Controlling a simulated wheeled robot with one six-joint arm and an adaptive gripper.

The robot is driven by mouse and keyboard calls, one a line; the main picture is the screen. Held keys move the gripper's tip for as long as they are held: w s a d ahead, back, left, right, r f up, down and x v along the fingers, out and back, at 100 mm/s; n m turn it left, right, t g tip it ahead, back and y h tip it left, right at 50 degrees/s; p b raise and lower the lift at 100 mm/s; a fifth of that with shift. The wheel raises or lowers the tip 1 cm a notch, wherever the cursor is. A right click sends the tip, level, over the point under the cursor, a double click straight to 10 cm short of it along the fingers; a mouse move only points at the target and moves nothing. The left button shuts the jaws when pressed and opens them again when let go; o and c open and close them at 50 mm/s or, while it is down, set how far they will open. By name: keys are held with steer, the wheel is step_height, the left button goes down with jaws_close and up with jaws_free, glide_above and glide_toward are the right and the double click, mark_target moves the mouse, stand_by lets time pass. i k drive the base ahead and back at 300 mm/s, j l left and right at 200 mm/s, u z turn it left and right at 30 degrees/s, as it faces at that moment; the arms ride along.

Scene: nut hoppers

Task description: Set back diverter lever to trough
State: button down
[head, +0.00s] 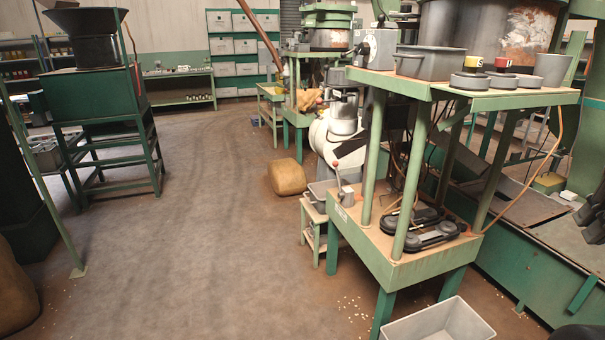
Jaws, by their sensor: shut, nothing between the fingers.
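A slim lever with a red knob (335,165) stands on a small grey block at the left rear corner of the lower green table (375,245). It points up, tilted slightly left. A grey box with a dark handle (362,48) is mounted at the left end of the upper green shelf (480,92). I cannot tell which of these is the back diverter lever, nor which outlet either one is set to. A small grey bin (318,190) sits on a low stand left of the lower table. My gripper cannot be made out in this view.
A grey bin (440,325) stands on the floor at the front, near scattered nuts. Two dark oval units (435,233) lie on the lower table. A brown sack (287,177) lies behind it. The floor (200,230) left of the table is open.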

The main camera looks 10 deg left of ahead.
mark_target(335, 164)
steer(key=i+j, duration=0.1)
steer(key=j, duration=0.3)
steer(key=i+j, duration=0.15)
steer(key=j, duration=0.25)
steer(key=i+j+u, duration=0.1)
steer(key=j, duration=0.3)
steer(key=i+j, duration=0.15)
steer(key=j, duration=0.25)
steer(key=i+j, duration=0.15)
steer(key=i, duration=0.35)
steer(key=i+j+u, duration=0.1)
steer(key=i, duration=0.4)
steer(key=i+l, duration=0.35)
steer(key=i, duration=0.1)
